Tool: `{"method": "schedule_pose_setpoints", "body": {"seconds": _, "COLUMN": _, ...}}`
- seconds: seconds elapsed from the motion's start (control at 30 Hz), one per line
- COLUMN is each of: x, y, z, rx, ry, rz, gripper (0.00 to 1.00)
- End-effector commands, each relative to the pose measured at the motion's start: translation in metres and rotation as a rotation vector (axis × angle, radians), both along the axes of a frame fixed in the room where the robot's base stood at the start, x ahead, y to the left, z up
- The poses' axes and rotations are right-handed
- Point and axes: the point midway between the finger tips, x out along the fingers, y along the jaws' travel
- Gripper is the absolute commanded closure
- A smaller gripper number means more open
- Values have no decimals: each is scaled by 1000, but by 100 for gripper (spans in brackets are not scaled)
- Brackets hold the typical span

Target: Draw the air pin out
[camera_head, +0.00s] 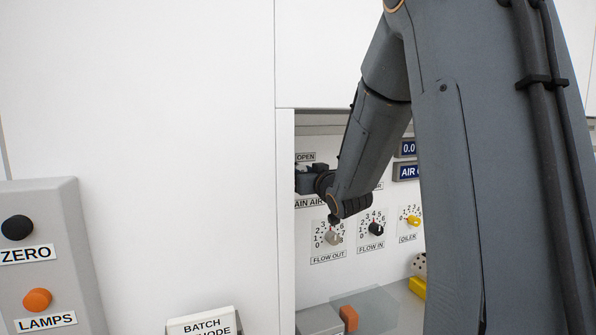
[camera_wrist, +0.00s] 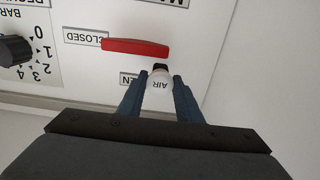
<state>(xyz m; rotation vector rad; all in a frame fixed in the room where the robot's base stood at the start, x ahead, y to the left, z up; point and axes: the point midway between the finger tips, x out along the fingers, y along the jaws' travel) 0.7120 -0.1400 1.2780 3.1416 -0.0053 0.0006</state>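The air pin (camera_wrist: 160,84), a white piece marked AIR with a black end, shows in the wrist view just below the red lever. My gripper (camera_wrist: 160,77) has one finger on each side of it. The fingertips are very close to its sides, and I cannot tell whether they press on it. In the head view my gripper (camera_head: 309,181) is at the panel by the OPEN label, and my wrist hides the pin.
A red lever (camera_wrist: 135,46) lies between the CLOSED and OPEN labels. A black knob (camera_wrist: 14,50) is at the left in the wrist view. The head view shows the FLOW OUT knob (camera_head: 333,237) and FLOW IN knob (camera_head: 376,229) close below my wrist. A white wall edges the recess's left.

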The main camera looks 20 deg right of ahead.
Motion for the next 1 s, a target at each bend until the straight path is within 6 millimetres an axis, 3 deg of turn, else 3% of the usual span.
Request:
{"method": "schedule_pose_setpoints", "body": {"seconds": 0.07, "x": 0, "y": 0, "z": 0, "rx": 0, "ry": 0, "rz": 0, "gripper": 95}}
{"method": "schedule_pose_setpoints", "body": {"seconds": 1.0, "x": -11, "y": 0, "z": 0, "rx": 0, "ry": 0, "rz": 0, "gripper": 96}}
